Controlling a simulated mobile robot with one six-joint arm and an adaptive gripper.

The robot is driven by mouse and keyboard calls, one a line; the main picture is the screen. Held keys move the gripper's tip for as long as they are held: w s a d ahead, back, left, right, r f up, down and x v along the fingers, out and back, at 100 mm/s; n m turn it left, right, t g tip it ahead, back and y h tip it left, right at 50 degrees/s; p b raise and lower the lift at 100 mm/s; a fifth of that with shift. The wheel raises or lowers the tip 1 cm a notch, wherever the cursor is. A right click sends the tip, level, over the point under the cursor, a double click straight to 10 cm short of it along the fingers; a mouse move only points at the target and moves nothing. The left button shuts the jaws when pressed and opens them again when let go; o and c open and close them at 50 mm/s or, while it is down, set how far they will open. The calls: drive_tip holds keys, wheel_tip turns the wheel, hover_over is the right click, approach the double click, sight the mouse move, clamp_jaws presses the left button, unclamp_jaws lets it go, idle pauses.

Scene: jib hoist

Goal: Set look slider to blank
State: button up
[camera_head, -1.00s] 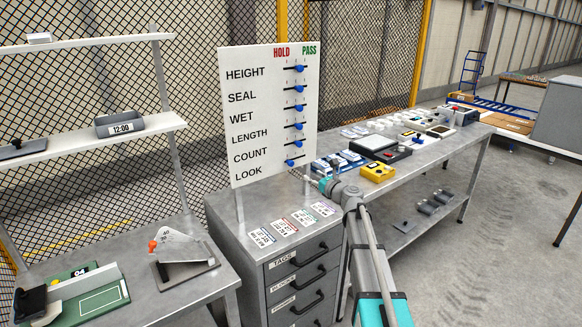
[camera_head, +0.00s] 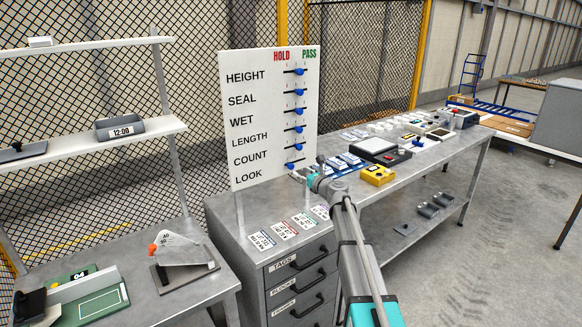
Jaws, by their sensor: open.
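A white board (camera_head: 240,130) stands upright on a grey drawer cabinet. It has rows for height, seal, wet, length, count and look under a red HOLD and a green PASS heading. The look slider (camera_head: 291,165) is the lowest blue knob; it sits left of the other knobs, nearer the HOLD side. The other knobs, such as the count knob (camera_head: 299,147), line up around the middle of their tracks. My gripper (camera_head: 298,175) is open, just below and right of the look knob by the board's lower right edge. Its fingertips are small; I cannot tell whether they touch the knob.
The cabinet (camera_head: 235,222) carries several printed tags (camera_head: 288,229) below the board. A bench (camera_head: 425,155) on the right holds a yellow box (camera_head: 377,175) and several devices. Open floor lies at the right.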

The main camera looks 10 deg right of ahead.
sight(292, 166)
drive_tip(key=x, duration=0.7)
drive_tip(key=shift+w+a, duration=0.1)
drive_tip(key=shift+w, duration=0.1)
clamp_jaws()
